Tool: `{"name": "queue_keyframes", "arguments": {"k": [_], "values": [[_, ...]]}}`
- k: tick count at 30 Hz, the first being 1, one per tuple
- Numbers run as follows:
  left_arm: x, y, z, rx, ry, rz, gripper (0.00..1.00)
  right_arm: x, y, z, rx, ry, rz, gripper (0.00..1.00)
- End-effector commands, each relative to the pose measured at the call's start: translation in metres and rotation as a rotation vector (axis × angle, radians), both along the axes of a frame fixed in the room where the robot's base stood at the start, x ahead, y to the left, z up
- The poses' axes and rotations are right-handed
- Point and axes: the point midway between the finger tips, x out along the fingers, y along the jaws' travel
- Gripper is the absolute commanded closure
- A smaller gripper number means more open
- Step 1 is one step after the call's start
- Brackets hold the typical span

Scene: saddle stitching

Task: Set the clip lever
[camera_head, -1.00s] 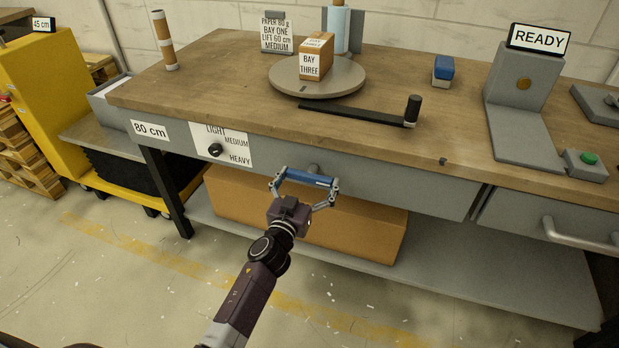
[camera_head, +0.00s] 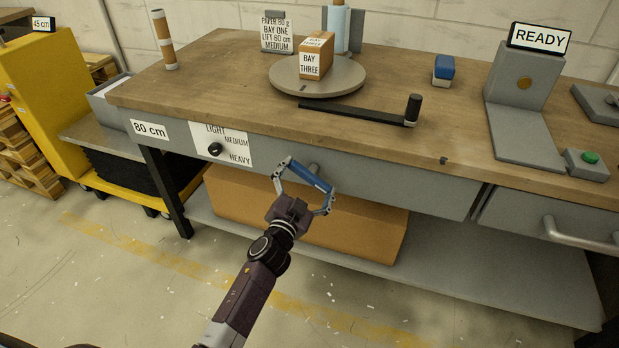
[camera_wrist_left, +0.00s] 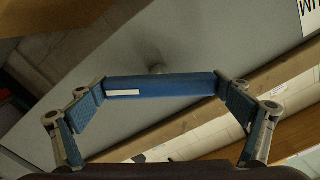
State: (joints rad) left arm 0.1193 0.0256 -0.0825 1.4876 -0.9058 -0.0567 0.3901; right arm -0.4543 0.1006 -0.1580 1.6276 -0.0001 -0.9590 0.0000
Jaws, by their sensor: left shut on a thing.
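My left gripper (camera_head: 306,182) is in front of the bench's grey front panel, with its fingers spread around a blue bar (camera_head: 315,178). In the left wrist view the blue bar (camera_wrist_left: 165,86) spans between the two fingertips and has a white stripe at its left part. The bar is tilted, with its left end higher. A small grey knob (camera_head: 313,168) shows just behind it; I cannot tell whether the two are joined. A black dial knob (camera_head: 215,150) sits on a white plate (camera_head: 236,155) marked LIGHT, MEDIUM and HEAVY, left of the gripper. My right gripper is out of view.
The bench top (camera_head: 240,65) holds a turntable (camera_head: 345,82) with a BAY THREE box (camera_head: 313,58), a black bar (camera_head: 355,113) with an upright grip, and a READY stand (camera_head: 525,85). A cardboard box (camera_head: 350,230) lies on the lower shelf.

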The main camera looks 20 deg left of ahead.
Motion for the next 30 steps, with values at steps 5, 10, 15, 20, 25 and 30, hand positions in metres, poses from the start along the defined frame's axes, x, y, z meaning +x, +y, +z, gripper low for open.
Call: {"name": "queue_keyframes", "arguments": {"k": [5, 10, 15, 20, 25, 30], "values": [[0.000, 0.000, -0.001, 0.169, -0.006, 0.000, 0.30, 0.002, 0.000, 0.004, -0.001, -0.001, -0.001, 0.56], [0.000, 0.000, 0.000, 0.329, -0.011, 0.000, 0.30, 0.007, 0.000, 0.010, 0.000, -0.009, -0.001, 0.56], [0.000, 0.000, -0.001, 0.492, -0.017, -0.001, 0.30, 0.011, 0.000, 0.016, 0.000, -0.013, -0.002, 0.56], [0.000, 0.000, -0.001, 0.642, -0.022, 0.000, 0.30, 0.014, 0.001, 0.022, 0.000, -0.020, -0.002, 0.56], [0.000, -0.001, -0.001, 0.782, -0.027, -0.001, 0.30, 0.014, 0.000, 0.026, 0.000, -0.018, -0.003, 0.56], [0.000, 0.000, -0.001, 0.896, -0.030, -0.001, 0.30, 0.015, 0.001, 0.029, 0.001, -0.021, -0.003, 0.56]]}}
